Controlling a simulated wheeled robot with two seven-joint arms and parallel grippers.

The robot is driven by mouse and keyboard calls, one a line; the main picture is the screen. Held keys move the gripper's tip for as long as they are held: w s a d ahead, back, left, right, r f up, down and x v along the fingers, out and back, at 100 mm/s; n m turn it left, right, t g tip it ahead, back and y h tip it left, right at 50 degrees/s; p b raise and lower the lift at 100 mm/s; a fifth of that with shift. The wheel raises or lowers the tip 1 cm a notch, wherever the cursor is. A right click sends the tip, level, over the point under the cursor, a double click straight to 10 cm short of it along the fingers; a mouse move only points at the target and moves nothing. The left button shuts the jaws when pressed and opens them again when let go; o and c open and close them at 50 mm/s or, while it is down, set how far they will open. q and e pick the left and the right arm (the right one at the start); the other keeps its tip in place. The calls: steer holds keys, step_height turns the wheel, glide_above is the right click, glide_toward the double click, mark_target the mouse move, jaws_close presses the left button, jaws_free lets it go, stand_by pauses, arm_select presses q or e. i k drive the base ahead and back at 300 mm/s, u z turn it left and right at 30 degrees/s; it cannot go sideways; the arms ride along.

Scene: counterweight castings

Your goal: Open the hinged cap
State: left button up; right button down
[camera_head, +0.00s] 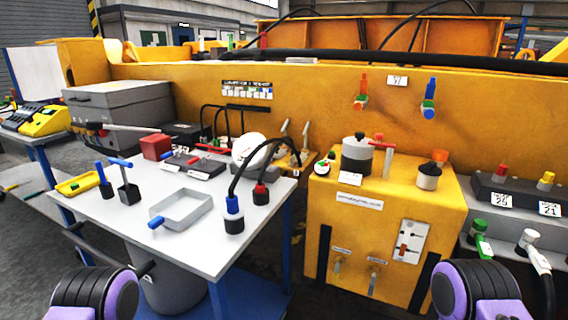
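A grey cylindrical filler neck (357,156) stands upright on top of the yellow cabinet (330,212), with a dark knobbed cap (359,138) seated on it. A smaller white container (428,178) with a dark top stands to its right. I cannot tell for certain which of these has the hinge. Neither gripper is in view; only purple and black links of my arms show at the bottom left and bottom right, well away from the cabinet top.
A red-topped T-handle (388,158) stands beside the neck. The white table (130,225) at left holds a grey tray (181,209), a yellow tray (80,184) and cabled plugs. Grey connector blocks (520,190) are at right. A large yellow casting (290,85) stands behind.

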mark_target(431, 169)
steer(key=z, duration=0.4)
steer(key=k, duration=0.5)
steer(key=z, duration=0.95)
steer(key=i, duration=1.25)
steer(key=u, duration=0.5)
